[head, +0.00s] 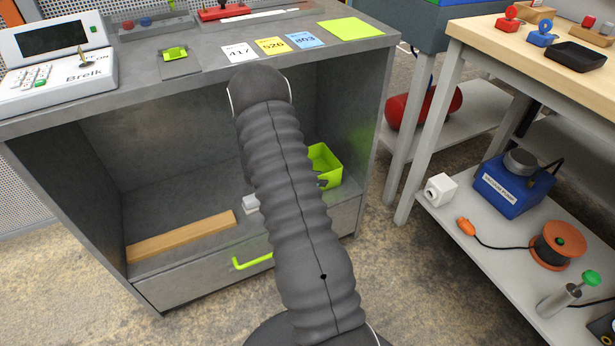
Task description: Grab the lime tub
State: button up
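The lime tub (326,160) is an open, bright green box inside the open shelf space of the grey cabinet (165,165), at its right end. My arm's dark ribbed sleeve crosses in front and hides the tub's left part. A small dark shape, which looks like part of my gripper (321,183), shows against the tub's lower front beside the sleeve. The rest of my gripper is hidden behind the arm. I cannot tell whether it touches the tub or whether its fingers are open.
A wooden strip (182,238) and a small white object (251,203) lie on the cabinet's shelf, left of the tub. The cabinet's right side wall (365,125) stands close to the tub. A drawer with a lime handle (252,262) is below. A workbench (540,55) stands right.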

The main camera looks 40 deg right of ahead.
jog(key=shift+c, duration=0.2)
grip_shut()
